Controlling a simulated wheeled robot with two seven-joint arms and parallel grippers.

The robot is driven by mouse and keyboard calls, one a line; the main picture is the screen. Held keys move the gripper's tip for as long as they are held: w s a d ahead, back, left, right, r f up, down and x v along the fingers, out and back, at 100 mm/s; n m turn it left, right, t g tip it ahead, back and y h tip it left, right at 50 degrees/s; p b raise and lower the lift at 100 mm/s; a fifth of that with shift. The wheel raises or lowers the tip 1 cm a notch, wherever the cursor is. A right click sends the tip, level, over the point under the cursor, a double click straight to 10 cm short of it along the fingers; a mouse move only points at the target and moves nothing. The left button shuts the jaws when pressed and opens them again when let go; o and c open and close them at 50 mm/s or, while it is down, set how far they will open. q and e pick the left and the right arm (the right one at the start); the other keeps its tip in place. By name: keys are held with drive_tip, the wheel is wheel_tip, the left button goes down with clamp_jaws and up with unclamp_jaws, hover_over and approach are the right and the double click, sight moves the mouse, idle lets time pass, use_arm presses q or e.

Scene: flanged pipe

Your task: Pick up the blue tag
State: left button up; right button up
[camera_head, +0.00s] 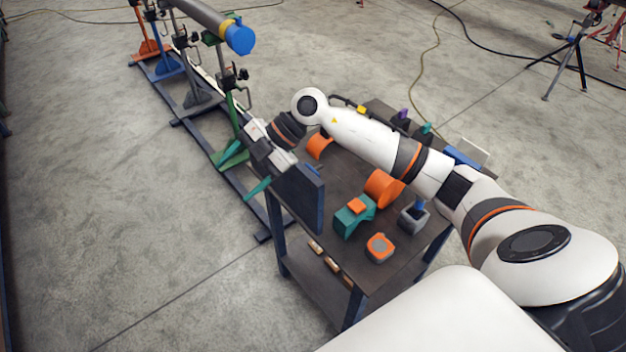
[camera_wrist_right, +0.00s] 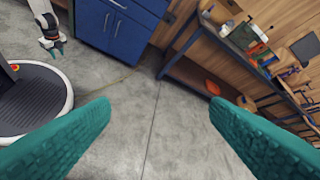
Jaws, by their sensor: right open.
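A small blue tag (camera_head: 420,206) stands upright in a grey holder (camera_head: 413,219) on the right part of the dark work table. My right gripper (camera_head: 243,173) is beyond the left side of the table, well apart from the tag. It is open, with its two teal fingers wide apart and nothing between them in the right wrist view (camera_wrist_right: 158,115). I cannot make out the tag for certain in that view. My left gripper (camera_wrist_right: 53,46) shows small at the upper left of the right wrist view; its opening is too small to judge.
The table (camera_head: 385,258) carries a teal block with an orange top (camera_head: 354,214), an orange tape measure (camera_head: 380,247), an orange cylinder (camera_head: 382,187) and dark holders with purple and teal tags. A dark upright panel (camera_head: 303,196) stands at its left edge. Pipe stands (camera_head: 201,93) run beyond; floor is open left.

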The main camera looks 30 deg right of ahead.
drive_tip(key=d+m+g+h, duration=0.1)
drive_tip(key=d+m+h, duration=0.1)
drive_tip(key=d+h, duration=0.65)
drive_tip(key=m+g, duration=0.1)
drive_tip(key=m, duration=0.1)
approach(314, 170)
drive_tip(key=shift+m+h, duration=0.25)
drive_tip(key=shift+m, duration=0.05)
drive_tip(key=f, duration=0.2)
drive_tip(key=f+p, duration=0.2)
drive_tip(key=f, duration=0.1)
drive_tip(key=shift+w+a+f, duration=0.15)
drive_tip(key=shift+a+f, duration=0.25)
drive_tip(key=shift+f, duration=0.6)
drive_tip(key=shift+a+f+p, duration=0.15)
drive_tip(key=shift+f+p, duration=0.2)
drive_tip(key=shift+p, duration=0.1)
drive_tip(key=f, duration=0.1)
drive_tip(key=f+p, duration=0.1)
drive_tip(key=f, duration=0.1)
drive_tip(key=shift+w+a+f, duration=0.15)
drive_tip(key=shift+w+f, duration=0.05)
drive_tip(key=shift+f, duration=0.15)
drive_tip(key=shift+f+p, duration=0.3)
drive_tip(key=shift+f, duration=0.1)
